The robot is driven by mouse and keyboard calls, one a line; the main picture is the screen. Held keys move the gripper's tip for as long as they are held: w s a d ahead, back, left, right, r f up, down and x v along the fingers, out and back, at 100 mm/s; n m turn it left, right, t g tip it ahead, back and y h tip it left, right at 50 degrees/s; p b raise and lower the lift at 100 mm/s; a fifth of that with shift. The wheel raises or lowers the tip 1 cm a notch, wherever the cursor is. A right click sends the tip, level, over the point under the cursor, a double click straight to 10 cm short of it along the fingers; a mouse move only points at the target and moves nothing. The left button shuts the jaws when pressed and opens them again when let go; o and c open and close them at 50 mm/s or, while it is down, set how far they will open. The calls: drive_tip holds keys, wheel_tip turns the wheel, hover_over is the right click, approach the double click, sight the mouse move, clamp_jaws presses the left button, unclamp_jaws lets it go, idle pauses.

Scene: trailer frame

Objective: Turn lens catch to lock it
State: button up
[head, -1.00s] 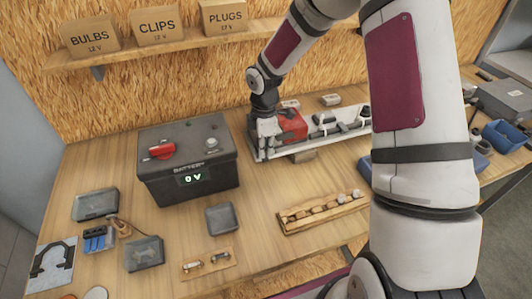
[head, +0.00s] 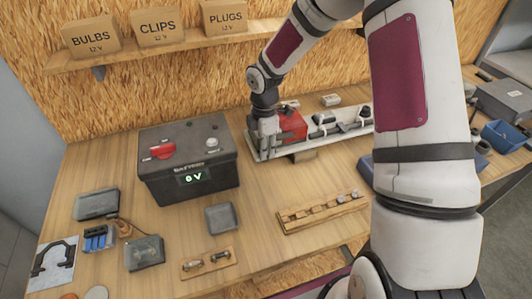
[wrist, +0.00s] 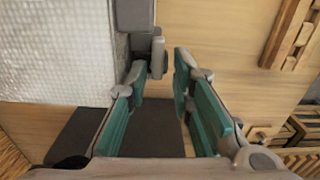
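The red lamp lens (head: 293,125) is on the left part of a pale trailer frame board (head: 262,156) towards the back of the bench. My gripper (head: 266,142) points down at the board's left end, just left of the red lens. In the wrist view, my gripper (wrist: 158,68) has its teal-padded fingers apart. A small grey lever (wrist: 158,54), which looks like the lens catch, stands between the fingertips, closer to the left one. I cannot tell whether a finger touches it. The catch is hidden behind my gripper in the head view.
A wooden rack (head: 322,212) lies in front of the board.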

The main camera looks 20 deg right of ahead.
drive_tip(key=shift+w+r+p, duration=0.15)
drive_tip(key=shift+r+p, duration=0.1)
drive_tip(key=shift+r, duration=0.65)
drive_tip(key=shift+w+r+p, duration=0.15)
drive_tip(key=shift+r+p, duration=0.05)
drive_tip(key=shift+r, duration=0.7)
drive_tip(key=shift+s+r, duration=0.1)
drive_tip(key=shift+r, duration=1)
drive_tip(key=shift+s+r, duration=0.15)
drive_tip(key=shift+r, duration=0.3)
drive_tip(key=s+d+r+m+t+h+b, duration=0.1)
drive_tip(key=s+r+m, duration=0.4)
drive_tip(key=r, duration=0.4)
drive_tip(key=s+r+m+t+h, duration=0.1)
drive_tip(key=s+r+m+t, duration=0.1)
drive_tip(key=s+r+m, duration=0.5)
drive_tip(key=s+r+m+t+y+b, duration=0.1)
drive_tip(key=s+r+m, duration=0.2)
drive_tip(key=s, duration=0.3)
drive_tip(key=s+a+r+m+t+y+b, duration=0.1)
drive_tip(key=s+r+m, duration=0.2)
drive_tip(key=s, duration=0.4)
drive_tip(key=shift+m+t, duration=0.3)
